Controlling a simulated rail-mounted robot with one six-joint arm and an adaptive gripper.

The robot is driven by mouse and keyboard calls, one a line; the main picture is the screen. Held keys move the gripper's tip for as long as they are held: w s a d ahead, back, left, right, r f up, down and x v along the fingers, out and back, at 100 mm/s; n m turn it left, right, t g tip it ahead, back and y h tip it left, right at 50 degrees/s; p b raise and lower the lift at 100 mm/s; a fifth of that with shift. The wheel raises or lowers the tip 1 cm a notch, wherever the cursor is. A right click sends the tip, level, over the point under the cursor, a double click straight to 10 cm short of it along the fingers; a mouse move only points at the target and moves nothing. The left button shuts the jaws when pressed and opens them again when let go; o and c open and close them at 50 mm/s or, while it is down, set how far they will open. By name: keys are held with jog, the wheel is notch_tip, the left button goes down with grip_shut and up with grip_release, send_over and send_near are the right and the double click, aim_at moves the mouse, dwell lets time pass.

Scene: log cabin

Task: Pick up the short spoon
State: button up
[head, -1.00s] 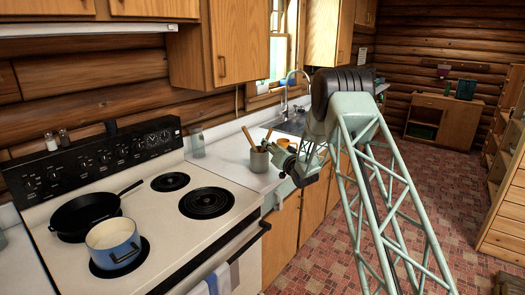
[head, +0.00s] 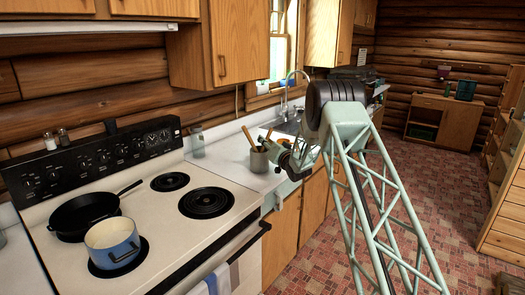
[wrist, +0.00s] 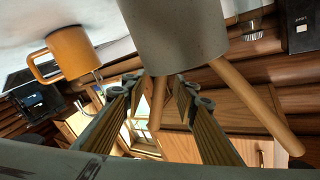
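A grey crock (head: 259,161) stands on the counter just right of the stove, with wooden handles sticking up from it. The wrist view is upside down; there the crock (wrist: 176,38) is at the top. A shorter wooden handle (wrist: 159,117), apparently the short spoon, shows between the two fingers of my gripper (wrist: 161,86). A longer wooden handle (wrist: 252,100) leans out to the side, outside the fingers. My gripper is open, with gaps on both sides of the short handle. In the head view my gripper (head: 274,149) is at the crock's right side.
An orange mug (wrist: 73,52) stands on the counter near the crock. The sink (head: 292,124) lies beyond. The stove (head: 150,220) holds a black skillet (head: 80,214) and a blue pot (head: 112,245). A glass jar (head: 197,143) stands behind. A wall cabinet (head: 225,45) hangs above.

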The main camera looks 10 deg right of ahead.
jog(key=shift+c, duration=0.2)
jog(key=c, duration=0.8)
jog(key=shift+c, duration=0.2)
jog(key=shift+r+p, duration=0.8)
jog(key=shift+r, duration=4.2)
jog(key=shift+o, duration=0.7)
grip_shut()
